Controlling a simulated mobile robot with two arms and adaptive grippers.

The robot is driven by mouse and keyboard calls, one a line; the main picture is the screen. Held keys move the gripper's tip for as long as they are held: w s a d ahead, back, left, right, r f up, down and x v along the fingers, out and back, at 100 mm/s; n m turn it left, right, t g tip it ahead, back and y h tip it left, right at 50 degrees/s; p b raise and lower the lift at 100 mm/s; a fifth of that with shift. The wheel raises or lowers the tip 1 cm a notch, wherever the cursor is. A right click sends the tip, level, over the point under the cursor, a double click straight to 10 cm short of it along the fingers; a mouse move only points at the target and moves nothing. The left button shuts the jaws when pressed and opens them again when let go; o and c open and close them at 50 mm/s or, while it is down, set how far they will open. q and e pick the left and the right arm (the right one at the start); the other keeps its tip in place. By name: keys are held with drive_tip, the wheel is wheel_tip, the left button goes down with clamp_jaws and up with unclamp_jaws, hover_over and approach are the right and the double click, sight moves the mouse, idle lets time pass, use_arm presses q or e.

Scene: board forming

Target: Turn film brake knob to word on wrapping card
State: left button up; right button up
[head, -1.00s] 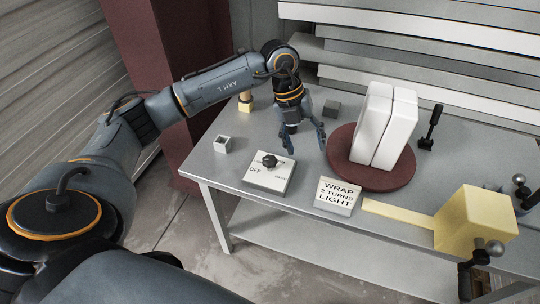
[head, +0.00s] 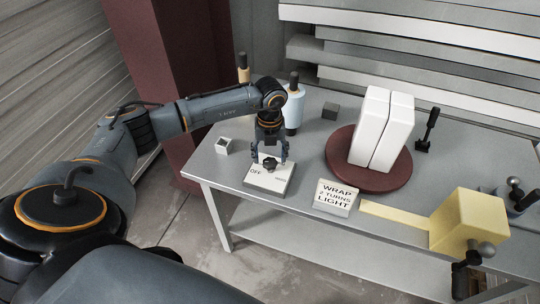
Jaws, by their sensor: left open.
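The film brake knob (head: 269,164) is a small black knob on a white box (head: 264,187) near the table's front left edge. "OFF" reads at the left of the box's face; the marking at the right is too small to read, and the gripper hides the top. My left gripper (head: 270,158) points down over the knob, open, with its fingers on either side of it. Whether they touch it, I cannot tell. The wrapping card (head: 336,196), to the right of the box, reads "WRAP 2 TURNS LIGHT". My right gripper is not in view.
White panels (head: 381,130) stand on a dark red turntable (head: 345,172). A pale blue roll (head: 293,108) stands behind my gripper. A small open grey box (head: 223,146) is to the left, a yellow block (head: 470,222) to the right. A black lever (head: 429,130) stands behind the turntable.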

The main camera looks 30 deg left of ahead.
use_arm(q)
drive_tip(key=shift+f, duration=0.8)
drive_tip(key=c, duration=1.2)
drive_tip(key=shift+o, duration=0.2)
drive_tip(key=m+b, duration=0.3)
drive_tip(key=m, duration=0.1)
drive_tip(key=shift+f, duration=0.15)
drive_tip(key=m+b, duration=0.2)
drive_tip(key=m, duration=0.1)
drive_tip(key=shift+m+b, duration=0.55)
drive_tip(key=shift+m, duration=0.25)
drive_tip(key=shift+r, duration=0.2)
